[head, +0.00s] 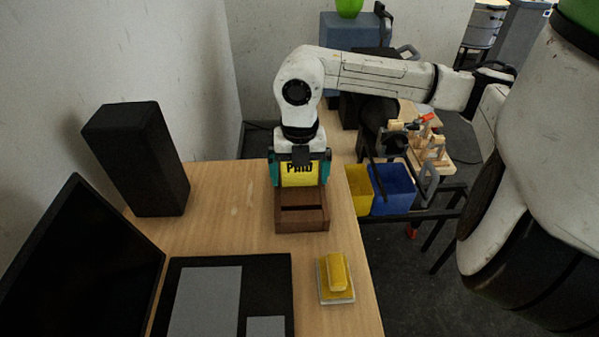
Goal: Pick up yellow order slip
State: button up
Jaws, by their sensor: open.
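The yellow order slip (298,180) stands upright in a brown wooden holder (301,222) on the table. My gripper (299,183) points down over the holder. Its two teal fingers stand apart, one at each side of the slip. I cannot tell whether either finger touches it.
A yellow block on a pale base (337,278) sits in front of the holder. A black speaker (140,160), a dark screen (80,265) and a black-and-grey mat (282,290) are at left. Yellow (358,190) and blue bins (392,190) stand beyond the table's right edge.

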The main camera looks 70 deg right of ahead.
jog(key=c, duration=0.9)
jog(key=shift+o, duration=0.2)
